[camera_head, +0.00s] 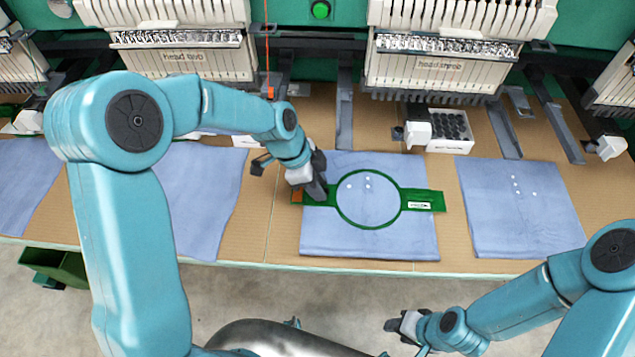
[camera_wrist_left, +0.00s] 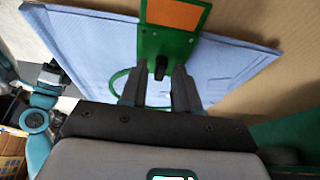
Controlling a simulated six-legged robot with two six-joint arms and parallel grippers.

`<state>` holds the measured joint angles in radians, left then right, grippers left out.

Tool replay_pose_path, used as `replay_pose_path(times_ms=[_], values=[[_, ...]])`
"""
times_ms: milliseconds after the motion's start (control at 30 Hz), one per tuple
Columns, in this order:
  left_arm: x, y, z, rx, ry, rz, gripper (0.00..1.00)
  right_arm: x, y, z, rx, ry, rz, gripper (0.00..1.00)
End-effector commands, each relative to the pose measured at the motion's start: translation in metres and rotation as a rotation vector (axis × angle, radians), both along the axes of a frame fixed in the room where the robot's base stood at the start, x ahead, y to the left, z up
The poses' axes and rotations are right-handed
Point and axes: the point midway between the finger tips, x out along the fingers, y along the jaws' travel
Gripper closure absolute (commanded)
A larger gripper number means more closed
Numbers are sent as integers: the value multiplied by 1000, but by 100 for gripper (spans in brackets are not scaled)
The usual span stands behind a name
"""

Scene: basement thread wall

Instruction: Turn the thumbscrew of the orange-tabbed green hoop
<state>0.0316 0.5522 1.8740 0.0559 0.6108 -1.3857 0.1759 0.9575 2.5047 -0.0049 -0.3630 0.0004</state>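The green hoop (camera_head: 341,214) lies flat on a blue cloth (camera_head: 330,245) on the table. Its ring and right-hand tab with a white label show in the head view. Its orange tab (camera_wrist_left: 175,13) shows at the top of the left wrist view, with only a sliver beside my gripper in the head view. The dark thumbscrew (camera_wrist_left: 160,68) stands by the green bracket. My left gripper (camera_head: 319,191) is over the hoop's left end. Its open fingers (camera_wrist_left: 158,84) lie either side of the thumbscrew, with gaps visible. My right gripper (camera_head: 396,326) is away from the hoop, near the bottom.
Embroidery heads (camera_head: 432,62) hang along the back. A white box of dark spools (camera_head: 450,146) stands behind the hoop. More blue cloths lie left and right (camera_head: 522,215). An orange piece hangs on a cord (camera_head: 269,92) near my left forearm. A green bin (camera_head: 60,268) is below the table edge.

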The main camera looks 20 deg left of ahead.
Motion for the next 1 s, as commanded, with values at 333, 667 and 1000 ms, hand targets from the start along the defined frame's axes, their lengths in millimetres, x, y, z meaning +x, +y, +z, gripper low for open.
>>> replay_pose_path(times_ms=[333, 667, 1000], values=[[0, 0, 0, 0, 0, 6, 100, 0, 0, -1, 0, 0, 0, 57], [-2, 0, -3, 0, -2, 139, 100, 0, 0, -15, 0, 0, 0, 57], [-5, -3, -4, 0, -5, 439, 100, 0, 0, -41, 0, 0, 0, 57]])
